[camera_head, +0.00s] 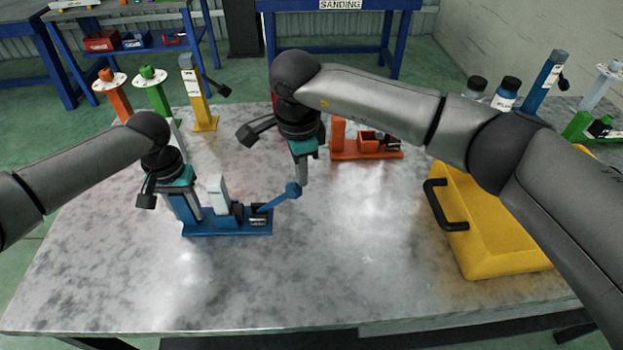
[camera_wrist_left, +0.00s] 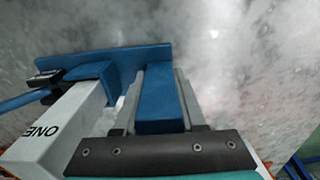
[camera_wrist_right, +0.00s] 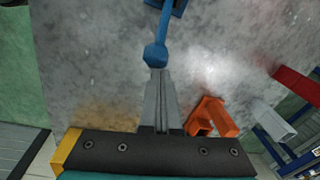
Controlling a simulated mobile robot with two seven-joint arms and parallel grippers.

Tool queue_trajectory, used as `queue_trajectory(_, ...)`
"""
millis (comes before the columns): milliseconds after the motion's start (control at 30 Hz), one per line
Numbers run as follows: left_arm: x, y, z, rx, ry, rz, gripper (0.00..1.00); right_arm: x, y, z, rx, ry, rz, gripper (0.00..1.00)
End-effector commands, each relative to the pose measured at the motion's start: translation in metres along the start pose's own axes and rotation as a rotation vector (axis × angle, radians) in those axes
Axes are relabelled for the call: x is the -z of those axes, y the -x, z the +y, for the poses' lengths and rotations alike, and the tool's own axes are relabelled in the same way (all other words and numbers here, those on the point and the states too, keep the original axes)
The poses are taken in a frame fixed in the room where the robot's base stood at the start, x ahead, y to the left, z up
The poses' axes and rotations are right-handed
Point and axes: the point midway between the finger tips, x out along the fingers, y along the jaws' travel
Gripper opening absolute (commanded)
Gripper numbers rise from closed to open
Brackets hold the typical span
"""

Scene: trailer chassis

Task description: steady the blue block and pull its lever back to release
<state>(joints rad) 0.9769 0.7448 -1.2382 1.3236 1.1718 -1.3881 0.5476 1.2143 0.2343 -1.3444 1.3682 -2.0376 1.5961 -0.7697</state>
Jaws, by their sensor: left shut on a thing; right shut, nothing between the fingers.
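The blue block (camera_head: 228,226) stands on the metal table, with a blue base, a blue upright at its left and a white labelled piece (camera_head: 218,193) beside it. Its blue lever (camera_head: 277,202) slants up to the right and ends in a blue knob (camera_head: 293,190). My left gripper (camera_head: 186,207) is shut on the blue upright (camera_wrist_left: 160,100), one finger on each side, as the left wrist view shows. My right gripper (camera_head: 301,181) is shut and empty, its fingertips right at the knob; in the right wrist view the knob (camera_wrist_right: 155,56) is just beyond the tips. I cannot tell if they touch.
An orange block (camera_head: 366,150) stands behind my right gripper. A yellow case (camera_head: 490,225) with a black handle is at the right. Orange, green and yellow posts (camera_head: 198,100) stand at the back left, and dark-capped bottles (camera_head: 506,92) at the back right. The table front is clear.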

Motion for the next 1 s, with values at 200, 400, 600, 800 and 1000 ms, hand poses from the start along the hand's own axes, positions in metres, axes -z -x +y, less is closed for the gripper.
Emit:
queue_trajectory(200,0.001,0.0,0.01,-0.017,-0.018,0.005,0.0,-0.033,0.012,-0.005,-0.002,0.017,-0.022,0.0)
queue_trajectory(400,0.001,0.0,0.011,-0.019,-0.019,0.005,0.0,-0.055,0.019,-0.011,-0.007,0.016,-0.018,0.0)
queue_trajectory(600,0.001,0.001,0.011,-0.02,-0.02,0.006,0.0,-0.062,0.02,-0.014,-0.009,0.012,-0.018,0.0)
queue_trajectory(800,0.002,0.001,0.011,-0.02,-0.02,0.008,0.0,-0.06,0.021,-0.014,-0.009,0.01,-0.015,0.0)
queue_trajectory(1000,0.002,0.001,0.011,-0.021,-0.019,0.008,0.0,-0.059,0.029,-0.015,-0.01,0.009,-0.014,0.0)
